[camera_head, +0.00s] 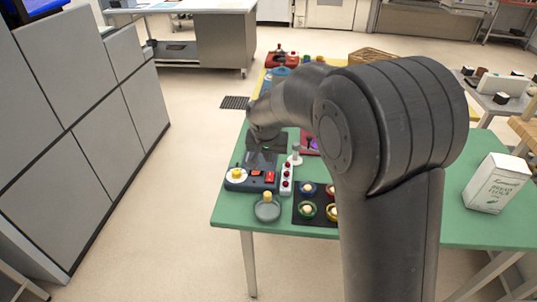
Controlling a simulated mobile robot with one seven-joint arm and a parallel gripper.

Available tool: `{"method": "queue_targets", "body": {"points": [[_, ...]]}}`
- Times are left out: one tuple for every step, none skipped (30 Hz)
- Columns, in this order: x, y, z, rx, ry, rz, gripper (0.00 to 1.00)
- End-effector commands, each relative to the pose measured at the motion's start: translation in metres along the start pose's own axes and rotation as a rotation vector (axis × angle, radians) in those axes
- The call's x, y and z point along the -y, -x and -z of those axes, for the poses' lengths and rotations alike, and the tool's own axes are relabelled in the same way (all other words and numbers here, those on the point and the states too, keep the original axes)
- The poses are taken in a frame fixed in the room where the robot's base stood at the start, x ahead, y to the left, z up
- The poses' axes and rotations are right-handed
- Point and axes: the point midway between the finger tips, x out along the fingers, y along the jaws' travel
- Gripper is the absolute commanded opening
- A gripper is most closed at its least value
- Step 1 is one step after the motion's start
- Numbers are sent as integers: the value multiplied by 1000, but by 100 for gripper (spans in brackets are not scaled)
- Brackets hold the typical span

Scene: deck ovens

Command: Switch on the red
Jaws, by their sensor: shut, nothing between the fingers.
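A dark blue box (250,185) sits near the left front of the green table. On its top are a white dial with a yellow top (237,173) and two red switches, one left (256,172) and one right (269,177). A white strip with several red buttons (287,180) lies just right of the box. My gripper (262,160) points down over the back part of the blue box. It is shut and empty. Whether its tips touch the box, and which way the red switches are set, is too small to tell.
A grey dish with a yellow piece (267,211) stands in front of the box. A dark mat (300,217) with several small bowls lies right of it. A white post (295,158) stands behind the strip. A flour carton (495,183) stands far right. My arm hides the table's middle.

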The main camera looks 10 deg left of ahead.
Motion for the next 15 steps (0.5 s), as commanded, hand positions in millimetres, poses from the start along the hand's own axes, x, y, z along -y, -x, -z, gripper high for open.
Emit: {"method": "queue_targets", "body": {"points": [[-1, -13, -1, 4, 0, -2, 0], [-1, -20, -1, 4, 0, -3, 0], [-1, -28, -1, 3, 0, -2, 0], [-1, -35, -1, 4, 0, -3, 0], [-1, -41, -1, 4, 0, -3, 0], [-1, -49, 0, 3, 0, -2, 0], [-1, -55, 0, 3, 0, -2, 0], [-1, -60, 0, 3, -1, -2, 0], [-1, -68, 0, 2, -1, -2, 0], [-1, -72, 0, 2, -1, -2, 0], [-1, -77, 0, 2, -1, -2, 0], [-1, -82, 0, 2, -1, -1, 0], [-1, -86, 0, 1, -1, -1, 0], [-1, -89, 0, 1, -1, -1, 0], [-1, -93, 0, 1, 0, -1, 0]]}}
